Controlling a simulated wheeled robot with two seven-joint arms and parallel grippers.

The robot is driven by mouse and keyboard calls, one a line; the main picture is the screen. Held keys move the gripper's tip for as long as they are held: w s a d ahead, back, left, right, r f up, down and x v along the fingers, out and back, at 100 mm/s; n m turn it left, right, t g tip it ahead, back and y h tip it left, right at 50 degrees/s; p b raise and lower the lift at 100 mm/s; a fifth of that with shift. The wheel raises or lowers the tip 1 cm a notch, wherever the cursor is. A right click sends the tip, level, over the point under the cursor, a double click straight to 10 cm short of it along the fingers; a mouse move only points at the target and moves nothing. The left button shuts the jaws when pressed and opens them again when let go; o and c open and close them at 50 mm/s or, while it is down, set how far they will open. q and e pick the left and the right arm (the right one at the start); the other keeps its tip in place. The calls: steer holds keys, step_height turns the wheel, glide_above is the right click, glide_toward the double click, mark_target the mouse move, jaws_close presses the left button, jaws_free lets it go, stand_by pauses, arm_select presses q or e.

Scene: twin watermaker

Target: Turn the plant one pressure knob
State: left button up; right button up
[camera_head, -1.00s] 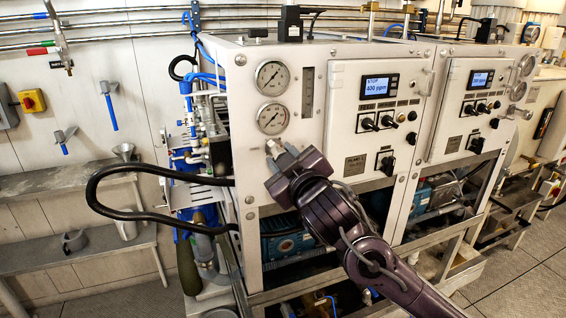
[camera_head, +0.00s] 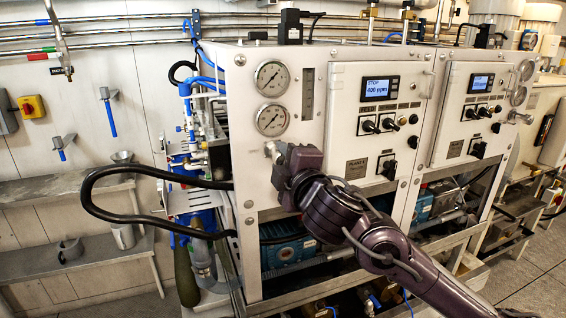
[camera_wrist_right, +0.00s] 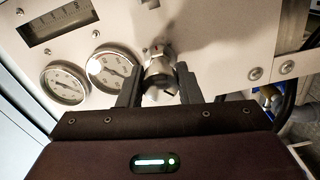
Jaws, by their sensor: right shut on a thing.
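The plant one pressure knob (camera_wrist_right: 159,72) is a metal knob on the white front panel, below the two round gauges. In the right wrist view it sits between the two dark fingers of my right gripper (camera_wrist_right: 159,86), which is shut on it. In the head view my right gripper (camera_head: 277,156) reaches the panel from the lower right and hides most of the knob. The upper gauge (camera_head: 272,78) and lower gauge (camera_head: 272,119) stay clear above it; their exact readings are too small to tell. My left gripper is not in view.
Plant one's control box (camera_head: 376,125) shows STOP and 400 ppm, with switches below the display. A black hose (camera_head: 95,195) loops out at the left of the frame. A second control box (camera_head: 474,112) stands to the right. Grey shelves (camera_head: 65,188) line the left wall.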

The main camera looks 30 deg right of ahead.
steer(key=shift+d+r+n, duration=0.1)
steer(key=shift+n, duration=0.2)
stand_by(0.4)
steer(key=o, duration=0.7)
steer(key=shift+o, duration=1.3)
steer(key=shift+w+d, duration=0.1)
steer(key=shift+w, duration=0.05)
steer(key=shift+f, duration=0.2)
